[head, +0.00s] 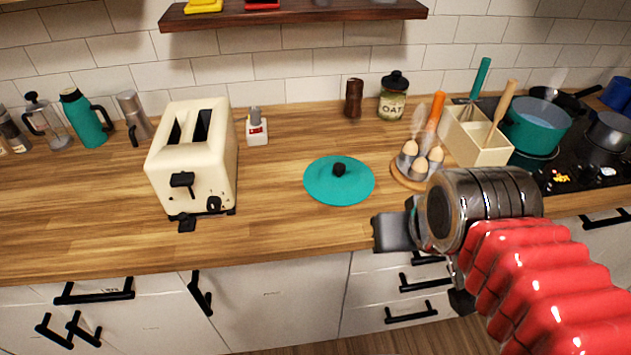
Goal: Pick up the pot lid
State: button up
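The teal pot lid (321,184) lies flat on the wooden counter in the head view, with its dark round knob (339,169) facing up. My gripper (384,232) is at the counter's front edge, to the right of the lid and nearer to me, apart from it. I see its dark end side-on, and the gap between the fingers cannot be made out. No object shows in it. The teal pot (535,122) stands on the hob at the right, without a lid on it.
A cream toaster (190,165) stands left of the lid. An egg holder (408,178) and a utensil box (470,140) stand to its right. An oat jar (393,98) and brown grinder (353,98) stand behind. The counter (275,215) around the lid is clear.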

aim_at(333, 180)
jog(key=u, duration=3.05)
jog(key=k, duration=0.65)
jog(key=u, duration=0.3)
